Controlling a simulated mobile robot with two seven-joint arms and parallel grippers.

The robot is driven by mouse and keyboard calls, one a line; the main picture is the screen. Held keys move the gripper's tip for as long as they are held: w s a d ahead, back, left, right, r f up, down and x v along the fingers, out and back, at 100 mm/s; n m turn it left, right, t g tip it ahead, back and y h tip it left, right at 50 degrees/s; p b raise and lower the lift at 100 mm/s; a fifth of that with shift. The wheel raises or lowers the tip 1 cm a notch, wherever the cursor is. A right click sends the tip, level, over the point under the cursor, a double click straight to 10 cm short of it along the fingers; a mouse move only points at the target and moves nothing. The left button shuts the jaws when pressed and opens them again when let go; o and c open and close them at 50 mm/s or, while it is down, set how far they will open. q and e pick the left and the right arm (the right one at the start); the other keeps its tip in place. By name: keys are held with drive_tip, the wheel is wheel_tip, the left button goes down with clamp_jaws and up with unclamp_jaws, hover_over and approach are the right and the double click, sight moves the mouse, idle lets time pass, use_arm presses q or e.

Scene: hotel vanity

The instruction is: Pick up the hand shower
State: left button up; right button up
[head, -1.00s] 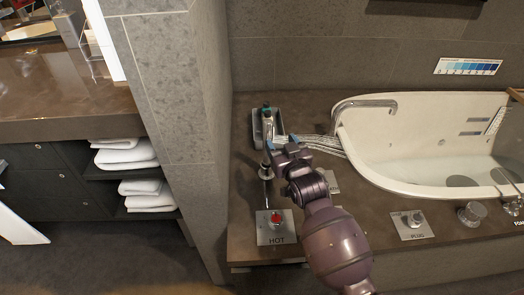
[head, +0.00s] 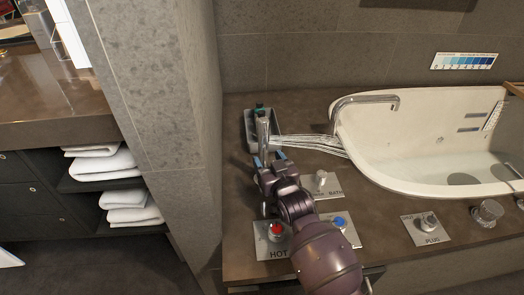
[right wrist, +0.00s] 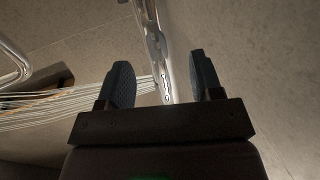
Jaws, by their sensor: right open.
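The chrome hand shower (head: 263,135) stands upright by a dark grey tray (head: 248,122) at the back left of the tub deck. Thin pale streams, apparently water, run from it toward the tub. My right gripper (head: 269,158) is open at its lower part, with bluish fingertips. In the right wrist view the hand shower (right wrist: 156,40) runs down into the gap between the two dark fingers (right wrist: 162,80). Both fingers look clear of it; its lower part is hidden behind the gripper's palm. My left gripper is in no view.
The white bathtub (head: 420,187) is to the right, with a chrome spout (head: 368,101) over its left end. A tiled wall (head: 165,130) stands close left.

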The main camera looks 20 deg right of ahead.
sight(265, 156)
drive_tip(key=shift+w, duration=0.45)
drive_tip(key=w+b, duration=0.1)
drive_tip(key=w, duration=0.3)
drive_tip(key=shift+f+b, duration=0.15)
drive_tip(key=shift+b, duration=0.15)
drive_tip(key=shift+w+d+r, duration=0.1)
drive_tip(key=shift+w+r, duration=0.1)
drive_tip(key=shift+w, duration=0.3)
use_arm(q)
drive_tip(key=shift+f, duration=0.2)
